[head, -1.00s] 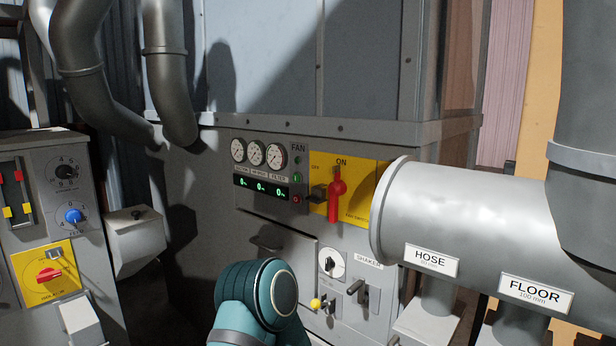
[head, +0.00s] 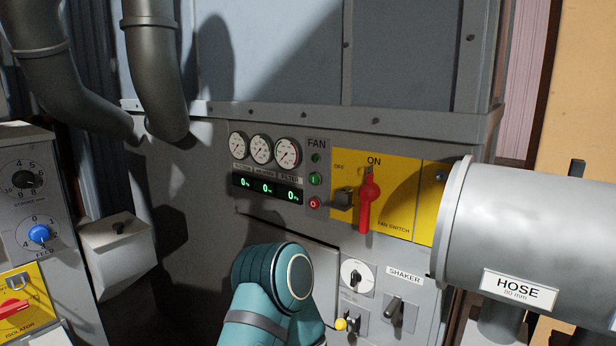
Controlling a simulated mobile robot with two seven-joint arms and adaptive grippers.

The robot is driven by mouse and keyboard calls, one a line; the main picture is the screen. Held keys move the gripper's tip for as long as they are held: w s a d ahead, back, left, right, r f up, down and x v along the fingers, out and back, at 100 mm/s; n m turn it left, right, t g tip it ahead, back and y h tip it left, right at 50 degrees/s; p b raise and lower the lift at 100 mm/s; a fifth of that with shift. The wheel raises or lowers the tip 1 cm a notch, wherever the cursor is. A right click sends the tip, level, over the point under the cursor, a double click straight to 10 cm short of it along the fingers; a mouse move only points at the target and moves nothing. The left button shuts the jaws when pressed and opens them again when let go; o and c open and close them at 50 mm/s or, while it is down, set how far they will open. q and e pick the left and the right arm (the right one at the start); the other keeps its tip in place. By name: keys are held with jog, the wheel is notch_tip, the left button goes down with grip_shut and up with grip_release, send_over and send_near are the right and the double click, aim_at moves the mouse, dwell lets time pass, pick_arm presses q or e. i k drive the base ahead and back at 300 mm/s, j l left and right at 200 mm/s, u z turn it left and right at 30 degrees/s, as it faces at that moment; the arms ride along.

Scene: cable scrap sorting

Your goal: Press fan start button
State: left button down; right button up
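The fan panel (head: 270,185) is on the grey cabinet ahead. Under the FAN label, a green button marked I (head: 315,179), the start button, sits above a red button marked O (head: 314,203). A small dark green lamp (head: 315,158) is above them. The red fan switch handle (head: 368,205) stands upright on a yellow plate, below the word ON. A teal link of my own arm rises at the bottom centre, below the panel and apart from the buttons in the picture. Neither gripper shows.
Three gauges (head: 261,150) sit above displays (head: 267,188) reading 0. The shaker knob (head: 357,276) and a yellow-tipped lever (head: 341,324) are lower down. A thick HOSE pipe (head: 545,235) juts out at right. A control box (head: 38,195) stands at left.

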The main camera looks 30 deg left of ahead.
aim_at(314, 179)
jog(key=i+j, duration=0.1)
jog(key=j, duration=0.45)
jog(key=i+j, duration=0.1)
jog(key=j, duration=0.45)
jog(key=i+j, duration=0.1)
jog(key=j, duration=0.4)
